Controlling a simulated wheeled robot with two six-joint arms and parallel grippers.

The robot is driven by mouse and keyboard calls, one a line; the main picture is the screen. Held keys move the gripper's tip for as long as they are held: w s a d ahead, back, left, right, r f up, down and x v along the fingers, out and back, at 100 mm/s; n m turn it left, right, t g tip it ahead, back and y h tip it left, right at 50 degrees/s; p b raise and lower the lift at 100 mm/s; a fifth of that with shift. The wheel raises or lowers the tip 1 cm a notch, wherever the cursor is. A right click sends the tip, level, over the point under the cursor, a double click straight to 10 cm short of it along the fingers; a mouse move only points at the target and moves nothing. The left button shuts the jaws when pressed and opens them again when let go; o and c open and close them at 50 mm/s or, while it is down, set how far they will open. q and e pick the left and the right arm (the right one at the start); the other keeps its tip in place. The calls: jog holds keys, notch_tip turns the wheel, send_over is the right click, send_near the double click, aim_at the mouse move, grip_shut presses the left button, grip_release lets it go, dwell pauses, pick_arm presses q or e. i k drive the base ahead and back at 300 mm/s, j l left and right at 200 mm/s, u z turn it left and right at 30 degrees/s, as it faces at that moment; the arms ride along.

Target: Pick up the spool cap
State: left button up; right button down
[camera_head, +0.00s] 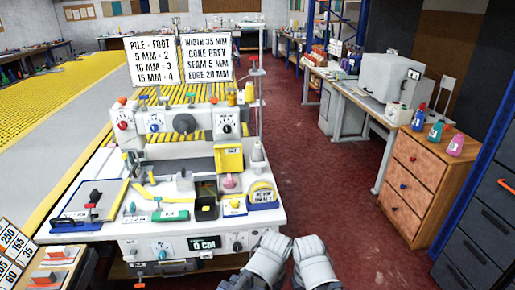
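A white binding machine (172,160) stands on a white worktable at the centre left. I cannot single out the spool cap with certainty at this size. A thin upright thread stand at the machine's right side carries a small dark piece (257,71) near its top and a pale cone-shaped spool (257,152) lower down. My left gripper (271,247) and my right gripper (309,245) are side by side at the bottom centre, just right of the worktable's front corner. Both are apart from the machine and its parts. Their fingertips do not show clearly.
The worktable front (140,222) holds small tools, a black bin (206,209) and a yellow tape dispenser (262,195). A wooden drawer cabinet (418,178) with bottles stands at the right. The red floor (325,180) between them is clear.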

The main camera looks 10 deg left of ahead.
aim_at(230, 182)
jog(key=i+l+u, duration=0.25)
jog(key=l, duration=0.55)
jog(key=l+u, duration=0.25)
jog(key=l, duration=0.55)
jog(key=i+l+u, duration=0.1)
jog(key=l+u, duration=0.15)
jog(key=l, duration=0.65)
